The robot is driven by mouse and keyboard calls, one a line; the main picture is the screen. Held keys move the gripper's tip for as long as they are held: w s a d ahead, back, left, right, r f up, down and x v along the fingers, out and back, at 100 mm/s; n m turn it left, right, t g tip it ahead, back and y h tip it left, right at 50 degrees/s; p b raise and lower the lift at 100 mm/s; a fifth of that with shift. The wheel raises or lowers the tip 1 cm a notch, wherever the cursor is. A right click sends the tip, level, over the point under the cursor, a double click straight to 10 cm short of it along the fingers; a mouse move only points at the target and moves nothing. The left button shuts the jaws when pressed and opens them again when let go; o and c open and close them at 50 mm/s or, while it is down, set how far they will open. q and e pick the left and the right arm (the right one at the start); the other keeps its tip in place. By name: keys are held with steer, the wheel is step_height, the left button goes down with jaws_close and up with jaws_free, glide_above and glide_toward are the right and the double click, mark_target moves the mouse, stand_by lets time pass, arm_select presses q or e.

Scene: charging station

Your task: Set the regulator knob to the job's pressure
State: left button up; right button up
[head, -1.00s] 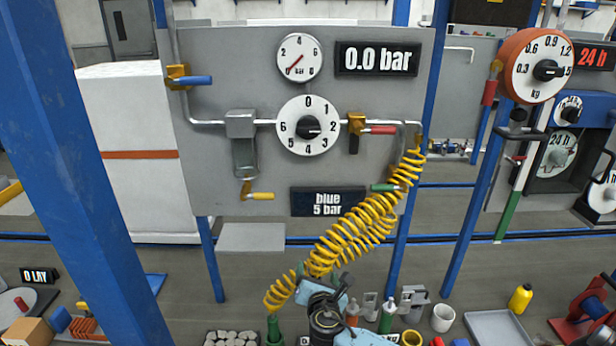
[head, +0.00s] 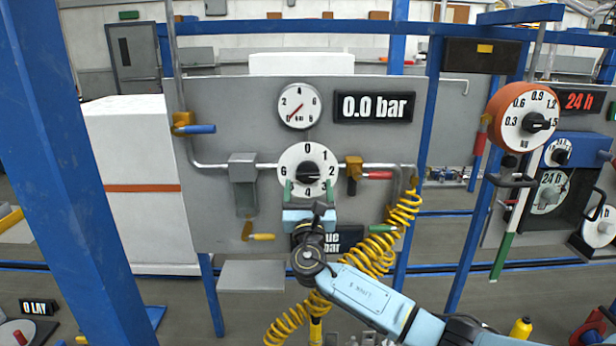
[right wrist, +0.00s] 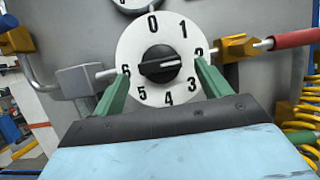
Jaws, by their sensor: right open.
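The regulator knob (head: 309,173) is black on a white dial (head: 309,151) numbered 0 to 6. In the right wrist view the knob (right wrist: 160,64) has a white line on its right half, pointing roughly toward the 2. My right gripper (head: 309,184) is open, its green fingers on either side of the knob, over the dial's lower half; I cannot tell whether they touch it. The round gauge (head: 299,106) has its red needle near 0, and the display (head: 374,106) reads 0.0 bar. The job sign (head: 348,238) is partly hidden behind my gripper. My left gripper is out of view.
A blue-handled valve (head: 197,129), a red-handled valve (head: 377,175) and a yellow handle (head: 259,237) sit around the dial on the grey panel (head: 220,95). A yellow coiled hose (head: 398,218) hangs at right, partly behind my arm. An orange-rimmed scale (head: 523,118) stands further right.

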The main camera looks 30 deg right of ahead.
mark_target(308, 178)
steer(key=shift+x, duration=1.65)
